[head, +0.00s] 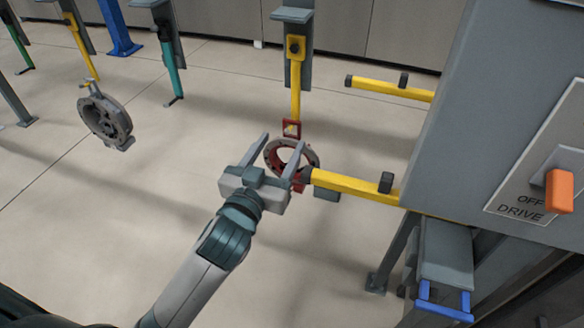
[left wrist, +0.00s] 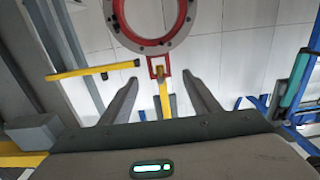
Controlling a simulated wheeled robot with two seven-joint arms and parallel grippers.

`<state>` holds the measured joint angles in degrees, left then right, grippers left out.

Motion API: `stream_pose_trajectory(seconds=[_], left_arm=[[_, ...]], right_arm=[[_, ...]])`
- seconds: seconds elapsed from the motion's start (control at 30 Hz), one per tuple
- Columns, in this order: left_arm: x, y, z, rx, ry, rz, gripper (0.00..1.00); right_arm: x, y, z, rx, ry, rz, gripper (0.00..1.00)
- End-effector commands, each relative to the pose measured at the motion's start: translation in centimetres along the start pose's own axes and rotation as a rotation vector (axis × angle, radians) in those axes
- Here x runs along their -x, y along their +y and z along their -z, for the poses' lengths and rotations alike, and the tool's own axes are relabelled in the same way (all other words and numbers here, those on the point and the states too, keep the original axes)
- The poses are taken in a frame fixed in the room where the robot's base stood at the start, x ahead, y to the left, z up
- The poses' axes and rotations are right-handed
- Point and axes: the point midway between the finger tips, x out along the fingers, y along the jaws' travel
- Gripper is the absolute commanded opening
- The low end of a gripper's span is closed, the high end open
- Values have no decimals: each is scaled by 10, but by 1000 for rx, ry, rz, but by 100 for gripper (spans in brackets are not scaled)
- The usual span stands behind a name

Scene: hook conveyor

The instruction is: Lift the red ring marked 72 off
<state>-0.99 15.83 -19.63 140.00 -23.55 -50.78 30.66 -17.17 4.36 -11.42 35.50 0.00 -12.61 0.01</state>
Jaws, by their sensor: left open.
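The red ring (head: 275,158) hangs at the lower end of a yellow hook (head: 295,100), below a small red tag block (head: 291,128). I cannot read a number on it. My left gripper (head: 283,143) is open, with its two fingers reaching up over the near side of the ring and partly hiding it. In the left wrist view the ring (left wrist: 150,43) is at the top, beyond the fingertips. The red tag (left wrist: 158,67) and yellow hook (left wrist: 164,98) lie between the open fingers (left wrist: 160,79), with gaps on both sides. My right gripper is not in view.
A yellow bar (head: 350,186) with a dark peg reaches from the right close to the gripper; another bar (head: 390,90) is farther back. The grey cabinet (head: 460,120) has an orange drive switch (head: 559,191) by "OFF". A grey ring (head: 105,118) hangs at left. Floor below is clear.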

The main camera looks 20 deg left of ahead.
Motion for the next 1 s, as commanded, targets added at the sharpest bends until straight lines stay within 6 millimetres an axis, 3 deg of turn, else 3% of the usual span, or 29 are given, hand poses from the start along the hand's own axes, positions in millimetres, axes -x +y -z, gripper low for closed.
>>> stream_pose_trajectory(seconds=[0.03,0.33,1.0], left_arm=[[-11,0,4,-2,-3,1,56],[-57,0,3,-2,-3,1,56],[-75,0,5,-1,-3,1,56]], right_arm=[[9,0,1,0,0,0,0],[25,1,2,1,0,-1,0],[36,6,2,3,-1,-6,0]])
